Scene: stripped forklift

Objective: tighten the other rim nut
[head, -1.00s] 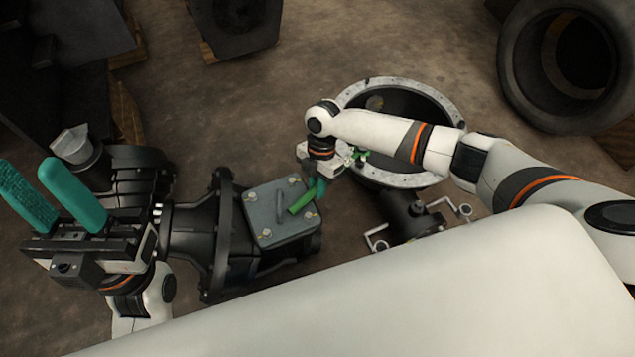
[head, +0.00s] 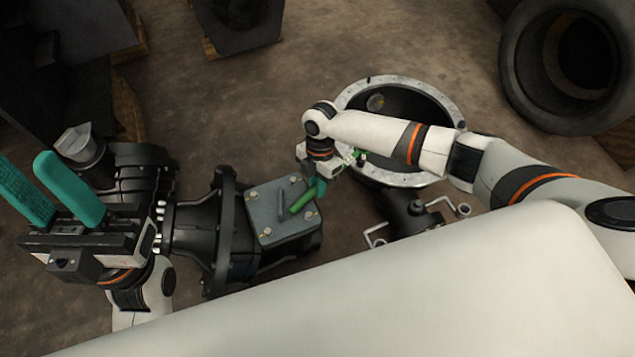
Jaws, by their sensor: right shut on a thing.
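A grey square cover plate (head: 262,218) with bolt heads at its corners sits on the black gear housing (head: 222,232). A green-handled tool (head: 303,200) lies over the plate's right side. My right gripper (head: 319,187) points down at the plate's right edge and is shut on the green tool; its fingertips are partly hidden by my wrist. The round housing's pale metal rim (head: 452,104) is just right of and behind my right wrist. I cannot make out which fastener is the rim nut. My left gripper (head: 30,172) is open and empty at the left, teal fingers apart.
A pipe fitting with bent metal handles (head: 417,222) lies below the round housing. A large dark hollow part (head: 520,75) stands at top right and a dark block (head: 238,22) at top. Bare floor (head: 230,110) lies between them.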

